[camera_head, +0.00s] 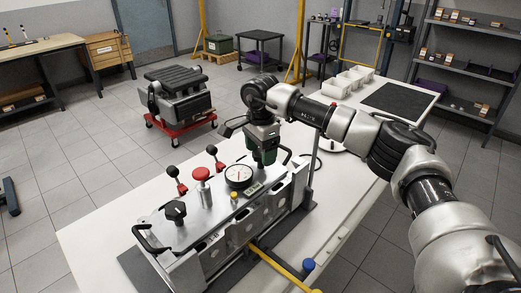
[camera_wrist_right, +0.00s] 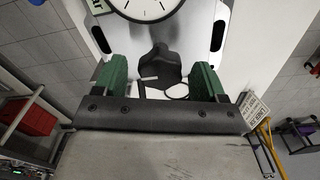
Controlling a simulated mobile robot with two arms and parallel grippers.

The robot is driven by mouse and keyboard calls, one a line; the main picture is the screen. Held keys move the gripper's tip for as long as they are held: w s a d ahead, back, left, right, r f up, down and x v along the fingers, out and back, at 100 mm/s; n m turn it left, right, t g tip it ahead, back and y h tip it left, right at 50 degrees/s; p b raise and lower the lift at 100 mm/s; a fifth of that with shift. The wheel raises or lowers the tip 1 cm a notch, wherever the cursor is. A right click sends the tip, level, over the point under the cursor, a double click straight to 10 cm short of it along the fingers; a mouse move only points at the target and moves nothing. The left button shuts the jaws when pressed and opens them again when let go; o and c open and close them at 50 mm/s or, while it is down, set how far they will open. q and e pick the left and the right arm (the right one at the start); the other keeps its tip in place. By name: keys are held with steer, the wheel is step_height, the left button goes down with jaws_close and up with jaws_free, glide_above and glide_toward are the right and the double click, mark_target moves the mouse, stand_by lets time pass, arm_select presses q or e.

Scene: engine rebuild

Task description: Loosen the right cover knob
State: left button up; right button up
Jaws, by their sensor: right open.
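A pale metal cover (camera_head: 222,205) sits on the engine block on the white table. The right cover knob is black and lobed. In the right wrist view it (camera_wrist_right: 160,70) shows between the two green fingers, with gaps on both sides. My right gripper (camera_head: 264,158) points down over the right end of the cover and hides this knob in the head view. The gripper (camera_wrist_right: 158,78) is open. I cannot tell how far the fingertips reach down beside the knob. The other black knob (camera_head: 175,211) is at the cover's left end. My left gripper is not in view.
A round gauge (camera_head: 238,177), a red knob (camera_head: 202,174) and black-tipped levers (camera_head: 173,172) stand up from the cover left of my right gripper. A black handle (camera_head: 150,241) is at its left end. White bins (camera_head: 345,82) stand at the back of the table.

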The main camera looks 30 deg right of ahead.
mark_target(260, 152)
step_height(260, 152, up, 11)
steer(key=b, duration=0.1)
stand_by(0.5)
steer(key=shift+f, duration=0.15)
